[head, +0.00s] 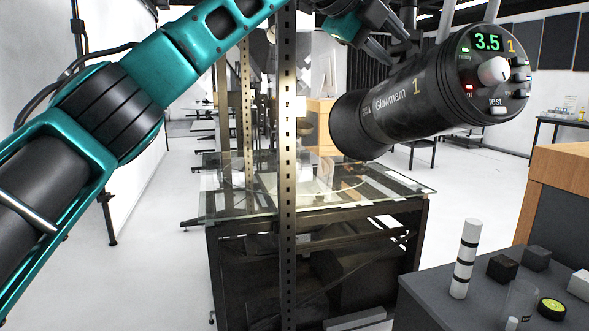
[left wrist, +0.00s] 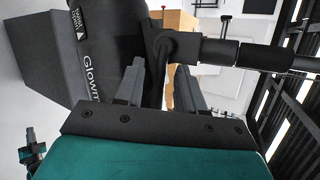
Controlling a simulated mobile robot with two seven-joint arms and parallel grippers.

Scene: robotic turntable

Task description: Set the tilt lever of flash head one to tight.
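Flash head one (head: 395,105) is a black cylinder marked "Glowmarn 1", hanging at upper right with its lit control panel facing me. In the left wrist view its dark body (left wrist: 105,45) fills the upper left. A dark bracket (left wrist: 166,45) joins it to a horizontal rod. My left gripper (head: 388,48) is just above the flash head, by its mount. In the left wrist view my left gripper (left wrist: 160,72) has its two fingers apart, with dark bracket parts between or just beyond them. I cannot pick out the tilt lever clearly, nor tell whether the fingers touch anything. My right gripper is out of view.
A glass-topped table (head: 385,185) stands below the flash head, with a perforated metal post (head: 287,150) in front. A dark side table (head: 450,300) at lower right holds a striped cylinder (head: 465,258) and several small blocks. White floor is free on the left.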

